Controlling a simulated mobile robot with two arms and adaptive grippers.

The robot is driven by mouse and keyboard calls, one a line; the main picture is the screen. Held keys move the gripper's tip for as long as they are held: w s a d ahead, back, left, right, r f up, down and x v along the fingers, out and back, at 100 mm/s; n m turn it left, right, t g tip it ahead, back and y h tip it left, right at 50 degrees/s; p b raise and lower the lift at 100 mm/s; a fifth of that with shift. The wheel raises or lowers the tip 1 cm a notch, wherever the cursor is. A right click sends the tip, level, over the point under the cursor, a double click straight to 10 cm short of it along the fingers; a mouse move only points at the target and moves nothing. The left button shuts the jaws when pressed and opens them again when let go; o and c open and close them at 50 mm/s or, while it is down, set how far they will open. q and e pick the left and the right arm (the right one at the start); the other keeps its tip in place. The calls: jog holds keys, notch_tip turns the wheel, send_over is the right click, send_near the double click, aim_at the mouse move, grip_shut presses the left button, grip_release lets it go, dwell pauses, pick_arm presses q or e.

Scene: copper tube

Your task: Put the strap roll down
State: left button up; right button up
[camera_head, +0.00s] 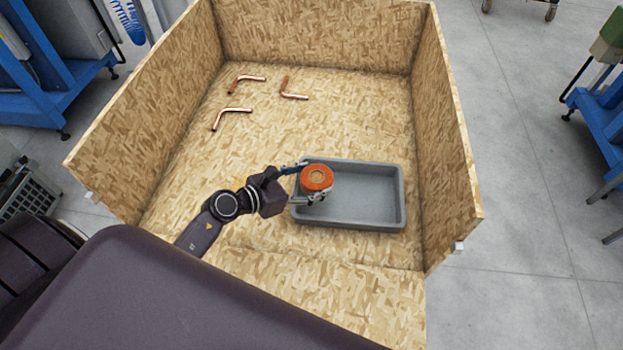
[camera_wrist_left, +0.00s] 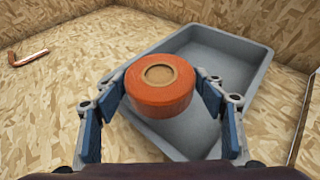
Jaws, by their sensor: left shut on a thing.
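The strap roll (camera_head: 317,177) is a short orange cylinder with a round tan centre. It shows large in the left wrist view (camera_wrist_left: 160,86). My left gripper (camera_head: 307,184) is shut on it, with one blue-padded finger on each side, as the left wrist view shows (camera_wrist_left: 160,92). The roll is over the left end of the grey tray (camera_head: 375,219). In the wrist view the tray (camera_wrist_left: 235,45) lies behind and below the roll. I cannot tell exactly how high the roll is above the tray floor. My right gripper is not in view.
Several bent copper tubes, one of them here (camera_head: 232,112), lie at the back left of the wooden box (camera_head: 300,30). High walls stand at the box's back and sides. The tray's right part is empty. The box floor left of the tray is clear.

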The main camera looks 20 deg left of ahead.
pick_arm(q)
jog(key=shift+f, duration=0.45)
jog(key=o, duration=1.4)
jog(key=shift+r, duration=0.15)
jog(key=shift+r, duration=0.3)
jog(key=shift+r+p, duration=0.5)
jog(key=shift+p, duration=0.05)
jog(key=shift+f+b+v, duration=0.1)
jog(key=shift+b+v, duration=0.55)
jog(key=shift+v, duration=2.3)
jog(key=shift+f+b+v, duration=0.15)
jog(key=shift+b+v, duration=0.5)
jog(key=shift+v, duration=2.3)
